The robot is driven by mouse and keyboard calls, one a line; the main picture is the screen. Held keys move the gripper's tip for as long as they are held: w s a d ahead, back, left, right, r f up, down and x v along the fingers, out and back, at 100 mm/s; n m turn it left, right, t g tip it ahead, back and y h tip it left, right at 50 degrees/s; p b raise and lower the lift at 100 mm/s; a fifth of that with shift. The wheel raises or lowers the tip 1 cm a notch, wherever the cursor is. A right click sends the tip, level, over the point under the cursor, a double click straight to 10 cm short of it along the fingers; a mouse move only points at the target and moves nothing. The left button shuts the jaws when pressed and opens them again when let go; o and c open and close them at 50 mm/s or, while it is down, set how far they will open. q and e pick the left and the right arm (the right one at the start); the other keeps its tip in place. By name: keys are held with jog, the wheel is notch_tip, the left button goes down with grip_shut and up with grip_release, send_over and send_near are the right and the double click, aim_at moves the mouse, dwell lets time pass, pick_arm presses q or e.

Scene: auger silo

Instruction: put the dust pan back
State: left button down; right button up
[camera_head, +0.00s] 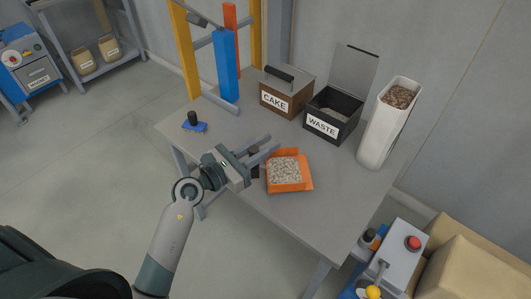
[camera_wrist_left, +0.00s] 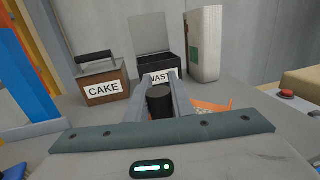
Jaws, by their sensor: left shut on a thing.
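The orange dust pan (camera_head: 303,183) is over the front part of the grey table, heaped with pale bits (camera_head: 284,170). I cannot tell whether it touches the table top. Its dark handle (camera_head: 255,169) points left. In that view only a little of the orange pan (camera_wrist_left: 213,107) shows behind the right finger. My right gripper is not in view.
Behind the pan stand a shut CAKE box (camera_head: 284,93), an open WASTE bin (camera_head: 331,117) and a tall white container (camera_head: 376,135) of brown pellets. A blue brush-like tool (camera_head: 194,124) lies at the table's left. A red-button control box (camera_head: 405,246) is at lower right.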

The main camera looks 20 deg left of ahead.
pick_arm(q)
notch_tip(320, 180, down, 2)
jog(key=shift+f, duration=0.2)
jog(key=shift+f+b, duration=0.3)
jog(key=shift+f, duration=0.15)
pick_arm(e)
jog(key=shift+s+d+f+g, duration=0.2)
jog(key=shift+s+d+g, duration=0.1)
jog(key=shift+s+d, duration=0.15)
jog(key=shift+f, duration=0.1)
pick_arm(q)
jog(key=shift+f, duration=0.1)
jog(key=c, duration=1.5)
grip_release()
jog(key=shift+c, duration=0.2)
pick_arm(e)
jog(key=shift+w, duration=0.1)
